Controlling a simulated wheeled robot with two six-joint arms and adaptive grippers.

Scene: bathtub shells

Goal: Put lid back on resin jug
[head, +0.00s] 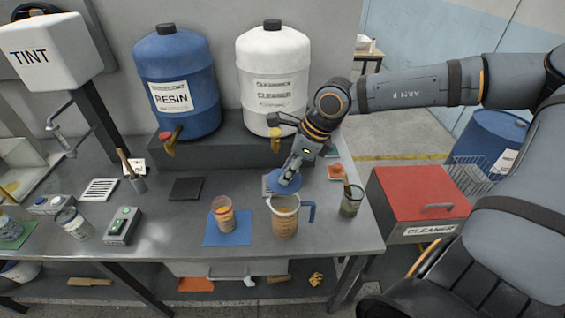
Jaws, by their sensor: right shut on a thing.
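The resin jug (284,224) is a clear measuring jug with a blue handle on its right side and amber resin inside. It stands upright near the front edge of the grey bench, and its top looks open. My right gripper (292,170) reaches in from the right and is shut on a round blue lid (274,184). The lid appears just above and behind the jug's rim; I cannot tell whether they touch. The fingers hide part of the lid. My left gripper is out of view.
A cup of amber liquid (223,214) stands on a blue mat (227,241) left of the jug. A dark jar with a stick (351,201) stands close on the right. Blue (178,75) and white (273,70) drums stand behind on a raised ledge.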

